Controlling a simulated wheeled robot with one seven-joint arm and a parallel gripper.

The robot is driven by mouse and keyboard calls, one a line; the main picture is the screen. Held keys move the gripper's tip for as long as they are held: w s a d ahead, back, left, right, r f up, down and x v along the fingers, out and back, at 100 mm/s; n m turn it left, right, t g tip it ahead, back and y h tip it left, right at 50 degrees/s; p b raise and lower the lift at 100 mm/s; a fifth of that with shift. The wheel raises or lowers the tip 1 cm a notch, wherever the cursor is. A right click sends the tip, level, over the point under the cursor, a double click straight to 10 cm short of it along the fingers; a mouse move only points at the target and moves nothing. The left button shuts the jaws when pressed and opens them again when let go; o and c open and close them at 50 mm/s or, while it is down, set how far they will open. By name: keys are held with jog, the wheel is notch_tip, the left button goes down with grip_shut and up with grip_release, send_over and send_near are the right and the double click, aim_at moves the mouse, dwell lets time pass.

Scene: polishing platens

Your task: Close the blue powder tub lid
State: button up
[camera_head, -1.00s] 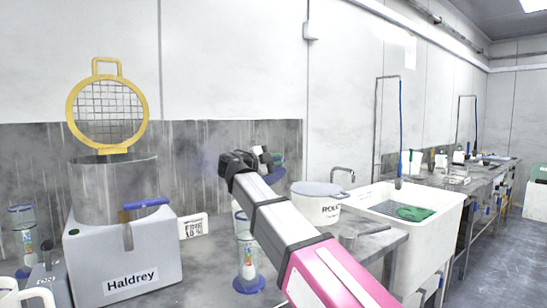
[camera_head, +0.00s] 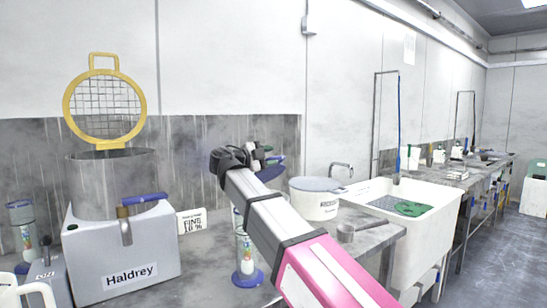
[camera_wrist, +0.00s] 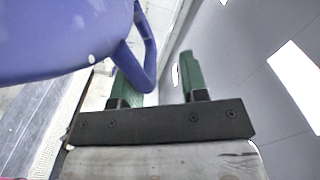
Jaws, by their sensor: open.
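A blue lid (camera_wrist: 60,38) fills the upper left of the wrist view, close to the camera. Its blue loop handle (camera_wrist: 150,62) reaches into the gap between the green fingers. My gripper (camera_wrist: 160,70) is open, with a finger on each side of the loop; I cannot tell whether they touch it. In the head view a dark blue edge (camera_head: 270,174), likely the same lid, shows just behind my gripper (camera_head: 262,156). The tub body is hidden or cannot be told apart there.
A grey Haldrey machine (camera_head: 120,258) with a steel drum (camera_head: 112,185) and raised yellow mesh screen (camera_head: 105,100) stands left. A clear blue-based cylinder (camera_head: 245,255) stands below my arm. A white lidded pot (camera_head: 318,204) and a sink (camera_head: 440,228) are right.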

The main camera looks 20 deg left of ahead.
jog(key=v, duration=0.8)
jog(key=shift+s+a, duration=0.15)
jog(key=shift+s, duration=0.15)
